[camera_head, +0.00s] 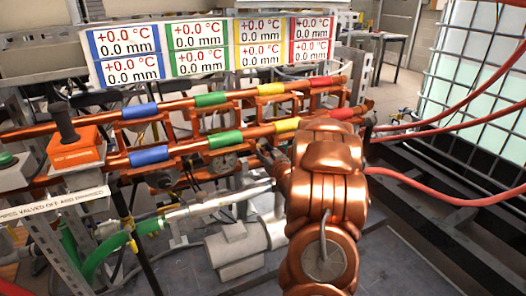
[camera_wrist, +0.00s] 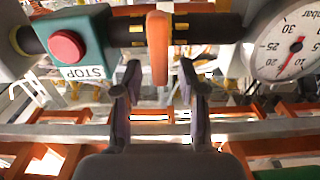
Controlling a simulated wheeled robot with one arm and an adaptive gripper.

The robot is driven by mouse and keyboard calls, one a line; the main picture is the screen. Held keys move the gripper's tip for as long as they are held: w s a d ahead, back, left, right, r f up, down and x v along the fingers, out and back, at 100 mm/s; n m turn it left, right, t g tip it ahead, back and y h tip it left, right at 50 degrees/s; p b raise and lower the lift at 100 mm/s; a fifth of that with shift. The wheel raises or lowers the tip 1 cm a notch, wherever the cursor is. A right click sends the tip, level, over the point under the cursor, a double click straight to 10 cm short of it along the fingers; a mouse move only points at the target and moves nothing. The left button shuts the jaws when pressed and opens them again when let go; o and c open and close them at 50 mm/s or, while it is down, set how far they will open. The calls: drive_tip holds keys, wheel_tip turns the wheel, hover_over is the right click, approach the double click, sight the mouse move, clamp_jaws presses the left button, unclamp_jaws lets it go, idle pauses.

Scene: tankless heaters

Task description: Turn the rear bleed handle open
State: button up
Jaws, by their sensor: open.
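In the wrist view an orange handle (camera_wrist: 158,48) hangs upright across a dark pipe (camera_wrist: 205,28). I take it for a bleed handle, but cannot tell whether it is the rear one. My gripper (camera_wrist: 159,78) is open, with its two dark fingers apart and the handle's lower end in the gap between their tips in the picture. I cannot tell whether either finger touches it. In the head view my gripper (camera_head: 266,158) is small and dark beside the lower copper pipe, partly hidden by my copper-coloured arm. The handle cannot be made out there.
A green box with a red STOP button (camera_wrist: 67,46) is left of the handle, and a round gauge (camera_wrist: 292,45) is right. Copper pipes with coloured bands (camera_head: 210,100) run across the head view. Red hoses (camera_head: 450,198) stretch at the right.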

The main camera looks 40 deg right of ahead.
drive_tip(key=shift+w+d, duration=0.1)
drive_tip(key=shift+w, duration=0.1)
clamp_jaws()
idle(0.3)
